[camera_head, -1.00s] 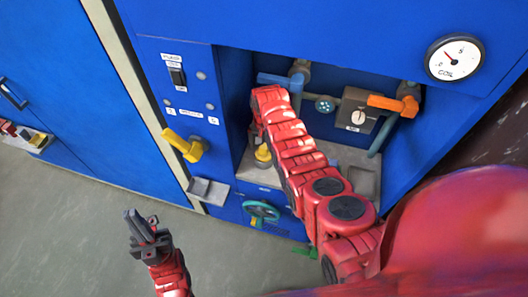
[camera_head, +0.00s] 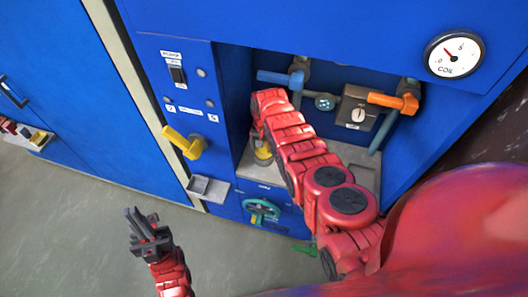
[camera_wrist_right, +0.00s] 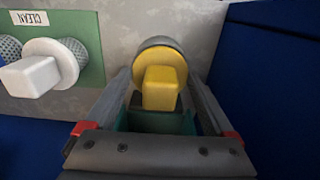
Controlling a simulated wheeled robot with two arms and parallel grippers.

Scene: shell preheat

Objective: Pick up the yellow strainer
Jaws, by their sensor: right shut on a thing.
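The yellow strainer (camera_head: 263,154) stands in the recess of the blue cabinet, partly hidden by my right arm in the head view. In the right wrist view the yellow strainer (camera_wrist_right: 162,62) shows a round yellow disc with a block-shaped handle. My right gripper (camera_wrist_right: 160,92) is shut on that handle, one finger on each side. The strainer's lower part is out of sight. The head view does not show the right fingertips clearly. My left gripper (camera_head: 138,226) is over the floor in front of the cabinet, away from the strainer. Its opening is too small to judge.
A white strainer (camera_wrist_right: 30,76) sits left of the yellow one on a green panel (camera_wrist_right: 88,45) marked CLEAN. Blue (camera_head: 281,78) and orange (camera_head: 392,101) handles are at the recess's back. A yellow lever (camera_head: 181,143) and teal wheel (camera_head: 262,209) are on the front.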

